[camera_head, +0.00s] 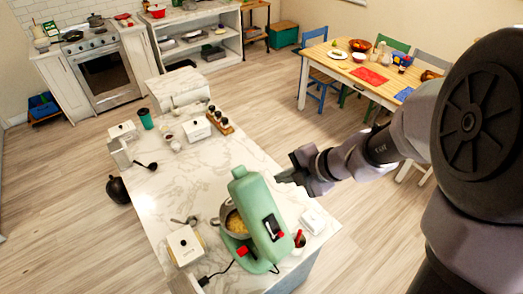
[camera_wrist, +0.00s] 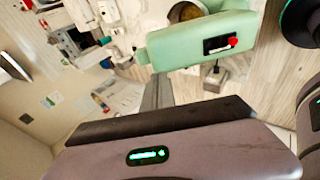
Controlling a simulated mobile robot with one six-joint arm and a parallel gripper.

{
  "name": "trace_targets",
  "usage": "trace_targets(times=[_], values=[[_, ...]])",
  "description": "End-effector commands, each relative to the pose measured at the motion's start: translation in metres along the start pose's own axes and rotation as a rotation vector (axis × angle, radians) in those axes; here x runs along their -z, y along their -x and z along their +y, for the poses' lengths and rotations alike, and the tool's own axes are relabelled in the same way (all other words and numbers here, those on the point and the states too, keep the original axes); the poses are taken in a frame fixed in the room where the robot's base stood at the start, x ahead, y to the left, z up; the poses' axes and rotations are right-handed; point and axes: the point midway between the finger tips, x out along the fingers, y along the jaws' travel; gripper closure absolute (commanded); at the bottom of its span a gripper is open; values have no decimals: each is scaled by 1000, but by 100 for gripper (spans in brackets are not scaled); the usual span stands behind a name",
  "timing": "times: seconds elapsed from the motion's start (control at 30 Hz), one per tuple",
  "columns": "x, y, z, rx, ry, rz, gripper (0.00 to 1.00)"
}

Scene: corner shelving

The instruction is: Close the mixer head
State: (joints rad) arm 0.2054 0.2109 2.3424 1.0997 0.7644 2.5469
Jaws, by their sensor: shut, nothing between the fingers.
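The green stand mixer (camera_head: 253,205) stands near the front end of the marble island. Its head looks tilted up, its upper end raised beside the metal bowl (camera_head: 228,224), which has yellow contents. In the wrist view the mixer head (camera_wrist: 172,44) fills the upper middle, with a black panel and red knob; part of the bowl (camera_wrist: 188,11) shows behind it. My gripper (camera_head: 283,177) is shut and empty, just right of the head's raised end. In the wrist view its fingers (camera_wrist: 157,92) point toward the head. I cannot tell whether they touch it.
The marble island (camera_head: 180,178) also holds a white canister (camera_head: 186,245) left of the mixer, a red-handled utensil cup (camera_head: 299,241) and a small white box (camera_head: 313,221) to its right. A dining table (camera_head: 328,66) stands at back right. The wooden floor between is clear.

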Motion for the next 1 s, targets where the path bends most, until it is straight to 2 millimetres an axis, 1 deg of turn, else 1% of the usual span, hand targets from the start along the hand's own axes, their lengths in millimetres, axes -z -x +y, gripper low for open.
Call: trace_targets(times=[0.03,0.3,0.4,0.5,0.6,0.7,1.0], values=[[0,-12,-3,3,2,3,100],[1,-72,-4,3,7,3,100],[1,-93,-4,3,8,2,100],[1,-109,-3,3,8,2,100],[1,-120,-2,2,8,1,100],[1,-125,-2,3,8,1,100],[1,-126,-1,2,9,0,100]])
